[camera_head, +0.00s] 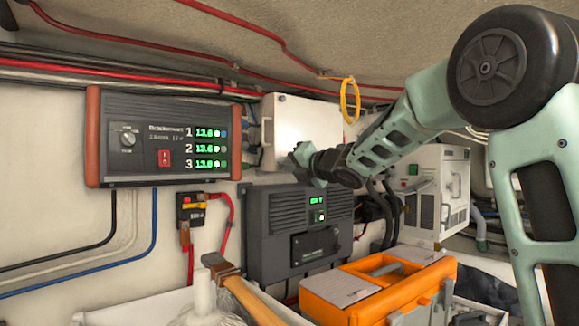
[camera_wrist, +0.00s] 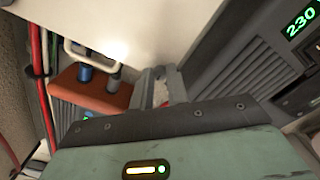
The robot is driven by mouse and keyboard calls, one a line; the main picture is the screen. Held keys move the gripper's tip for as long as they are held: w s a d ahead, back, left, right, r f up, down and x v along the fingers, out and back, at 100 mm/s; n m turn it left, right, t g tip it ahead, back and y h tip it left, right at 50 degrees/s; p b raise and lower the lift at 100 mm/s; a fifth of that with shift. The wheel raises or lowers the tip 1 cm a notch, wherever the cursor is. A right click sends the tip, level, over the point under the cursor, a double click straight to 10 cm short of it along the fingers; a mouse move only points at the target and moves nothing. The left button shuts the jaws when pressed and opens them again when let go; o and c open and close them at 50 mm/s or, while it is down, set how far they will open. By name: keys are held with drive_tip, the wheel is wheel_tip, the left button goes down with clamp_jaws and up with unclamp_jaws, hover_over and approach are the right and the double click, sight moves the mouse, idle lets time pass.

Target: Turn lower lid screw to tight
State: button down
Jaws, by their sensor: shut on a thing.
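The white box (camera_head: 300,125) with its flat lid is mounted on the wall in the middle of the head view. My gripper (camera_head: 303,163) is at its lower edge and covers that part of the lid. In the wrist view the pale lid (camera_wrist: 190,30) fills the top middle, and my gripper's fingers (camera_wrist: 160,85) reach to it. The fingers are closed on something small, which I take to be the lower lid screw. The screw itself is hidden by the fingers and the wrist, so its slot and its angle cannot be seen.
A black charger (camera_head: 150,165) with red-brown ends hangs left of the box. A dark grey inverter (camera_head: 275,245) sits just below my gripper. An orange toolbox (camera_head: 340,308) and a hammer (camera_head: 245,295) lie in front. A yellow loop (camera_head: 343,100) hangs beside the box.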

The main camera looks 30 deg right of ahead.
drive_tip(key=shift+f+m+p, duration=0.15)
drive_tip(key=shift+m+p, duration=1.2)
drive_tip(key=shift+m, duration=7.25)
drive_tip(key=c, duration=1.4)
unclamp_jaws()
drive_tip(key=shift+o, duration=0.2)
drive_tip(key=shift+s, duration=0.1)
